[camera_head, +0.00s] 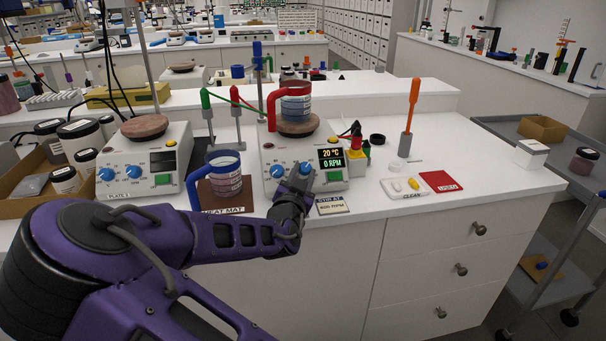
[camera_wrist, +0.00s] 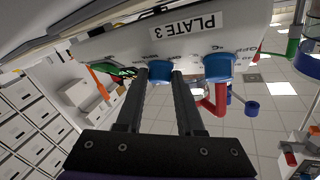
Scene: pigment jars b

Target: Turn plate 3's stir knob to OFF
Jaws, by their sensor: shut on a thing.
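Plate 3 (camera_head: 268,159) is a white hotplate with two blue knobs and a lit display (camera_head: 332,159) reading 20 °C and 0 RPM. Its PLATE 3 label (camera_wrist: 186,26) appears upside down in the wrist view. My gripper (camera_wrist: 161,82) is shut on one blue knob (camera_wrist: 160,68), which is the right-hand knob (camera_head: 305,167) in the head view. The other knob (camera_wrist: 218,67) stands free beside it, and also shows in the head view (camera_head: 277,171). The gripped knob's marks are too small or hidden to read.
A red-handled jug (camera_head: 296,106) stands on plate 3's top. A blue-handled jug (camera_head: 226,181) sits on the heat mat (camera_head: 221,209) to the left. A STIR AT 600 RPM card (camera_head: 331,205) lies in front. Another hotplate (camera_head: 143,184) stands further left.

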